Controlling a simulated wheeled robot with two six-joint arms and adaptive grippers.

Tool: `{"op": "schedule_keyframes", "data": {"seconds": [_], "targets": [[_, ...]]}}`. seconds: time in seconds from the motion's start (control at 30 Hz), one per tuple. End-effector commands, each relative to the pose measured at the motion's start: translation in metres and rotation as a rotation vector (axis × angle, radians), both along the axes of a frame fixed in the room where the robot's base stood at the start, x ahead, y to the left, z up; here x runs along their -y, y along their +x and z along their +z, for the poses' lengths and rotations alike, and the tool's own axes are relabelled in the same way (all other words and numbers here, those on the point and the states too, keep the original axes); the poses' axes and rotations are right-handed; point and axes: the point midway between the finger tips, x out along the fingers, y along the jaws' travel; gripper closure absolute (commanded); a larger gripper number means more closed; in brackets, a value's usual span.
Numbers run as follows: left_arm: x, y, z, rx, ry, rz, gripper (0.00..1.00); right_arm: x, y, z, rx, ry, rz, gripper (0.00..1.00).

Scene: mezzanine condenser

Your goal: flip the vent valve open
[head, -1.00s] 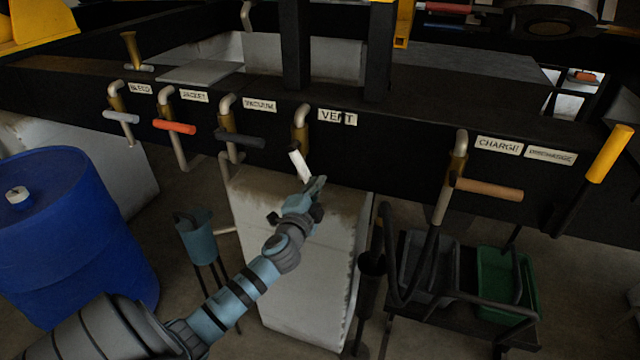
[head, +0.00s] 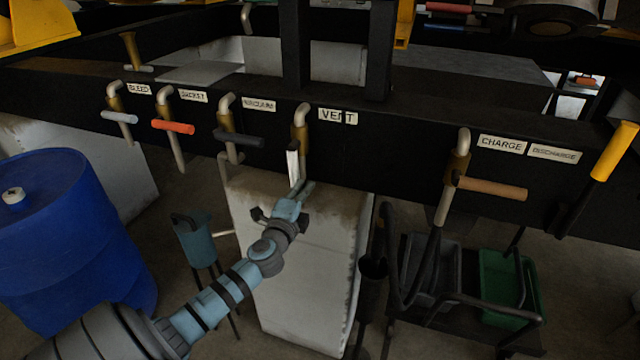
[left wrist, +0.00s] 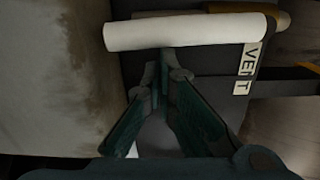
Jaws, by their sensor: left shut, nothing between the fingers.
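The vent valve (head: 300,132) is a brass body on a bent pipe, left of the VENT label (head: 338,117) on the dark beam. Its white handle (head: 293,163) points almost straight down in the head view. In the left wrist view the handle (left wrist: 185,31) lies across the top, with the VENT label (left wrist: 246,70) at its right. My left gripper (head: 305,186) is shut and empty at the handle's lower end. In the left wrist view its fingertips (left wrist: 165,68) meet right against the handle's edge; I cannot tell whether they touch.
Left along the beam are valves with grey (head: 119,117), orange (head: 173,127) and black (head: 240,140) handles. A tan handle (head: 490,187) and a yellow one (head: 614,151) are at the right. A pale block (head: 300,260) stands below; a blue drum (head: 70,235) is left.

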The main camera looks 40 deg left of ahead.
Motion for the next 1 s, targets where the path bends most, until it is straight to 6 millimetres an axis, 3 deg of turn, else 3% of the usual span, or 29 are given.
{"op": "schedule_keyframes", "data": {"seconds": [0.4, 0.63, 0.8, 1.0], "targets": [[0.003, 0.000, 0.001, 0.000, -0.001, 0.002, 1.00, 0.000, 0.000, 0.002, 0.000, 0.000, 0.000, 1.00], [0.037, 0.001, 0.004, 0.001, -0.005, 0.006, 1.00, 0.000, 0.000, 0.015, 0.000, 0.000, 0.000, 1.00], [0.057, -0.048, 0.001, -0.003, 0.001, 0.007, 1.00, 0.000, 0.000, 0.011, 0.000, 0.000, 0.000, 1.00], [0.072, -0.086, 0.001, -0.001, 0.001, 0.008, 1.00, 0.000, 0.000, 0.008, 0.000, 0.000, 0.000, 1.00]]}}
